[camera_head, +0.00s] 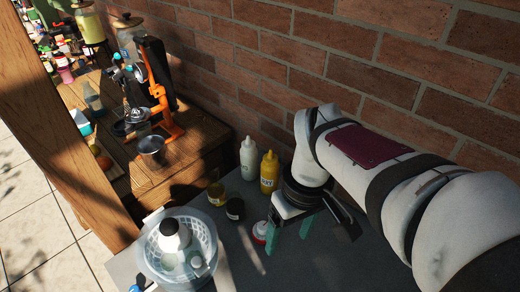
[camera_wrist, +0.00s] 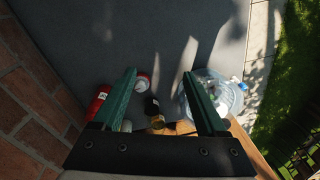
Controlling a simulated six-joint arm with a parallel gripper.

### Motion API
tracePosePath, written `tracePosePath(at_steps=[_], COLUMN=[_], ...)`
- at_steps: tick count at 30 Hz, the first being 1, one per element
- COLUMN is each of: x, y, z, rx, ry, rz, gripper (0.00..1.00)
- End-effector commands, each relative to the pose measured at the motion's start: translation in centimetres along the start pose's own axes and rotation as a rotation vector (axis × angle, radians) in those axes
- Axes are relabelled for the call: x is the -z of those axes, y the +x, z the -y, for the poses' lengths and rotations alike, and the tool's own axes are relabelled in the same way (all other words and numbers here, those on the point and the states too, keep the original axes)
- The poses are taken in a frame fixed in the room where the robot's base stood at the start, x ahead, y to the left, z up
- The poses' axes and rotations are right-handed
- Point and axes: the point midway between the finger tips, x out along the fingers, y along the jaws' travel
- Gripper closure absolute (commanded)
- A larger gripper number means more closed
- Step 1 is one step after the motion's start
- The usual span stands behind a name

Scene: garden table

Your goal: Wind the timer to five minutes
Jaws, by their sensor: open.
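A small round red-and-white object (camera_head: 260,232), which looks like the timer, sits on the grey table; its dial markings are too small to read. It also shows in the wrist view (camera_wrist: 143,80), close beside the left finger, which partly covers it. My gripper (camera_head: 289,238) is open and empty, its two teal fingers pointing down, just right of the timer in the head view. In the wrist view my gripper (camera_wrist: 159,73) has its fingers wide apart, with bare table between the tips. I cannot tell whether a finger touches the timer.
A dark jar (camera_head: 235,209), an amber glass (camera_head: 216,191), a yellow bottle (camera_head: 269,171) and a white bottle (camera_head: 248,158) stand close behind. A pale blue basket (camera_head: 155,270) holds white items at left. A red bottle (camera_wrist: 97,102) stands near the brick wall (camera_head: 280,60).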

Motion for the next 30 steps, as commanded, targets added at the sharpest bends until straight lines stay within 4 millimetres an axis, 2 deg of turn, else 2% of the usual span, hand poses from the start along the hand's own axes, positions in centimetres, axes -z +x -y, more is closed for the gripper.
tracePosePath(at_steps=[1,3,4,6,9,14,24,30], x=[3.5,8.2,9.8,12.8,14.9,15.1,14.8,14.8], y=[0.6,1.8,2.5,3.8,5.0,7.6,17.4,20.2], z=[-1.0,-2.2,-2.5,-3.1,-3.5,-3.8,-4.6,-4.8], rx=[-0.012,-0.035,-0.041,-0.053,-0.062,-0.061,-0.061,-0.063], ry=[-0.226,-0.567,-0.690,-0.918,-1.092,-1.129,-1.125,-1.124], rz=[0.016,0.030,0.036,0.051,0.062,0.067,0.066,0.064], gripper=[0.25,0.25,0.25,0.25,0.25,0.25,0.25,0.25])
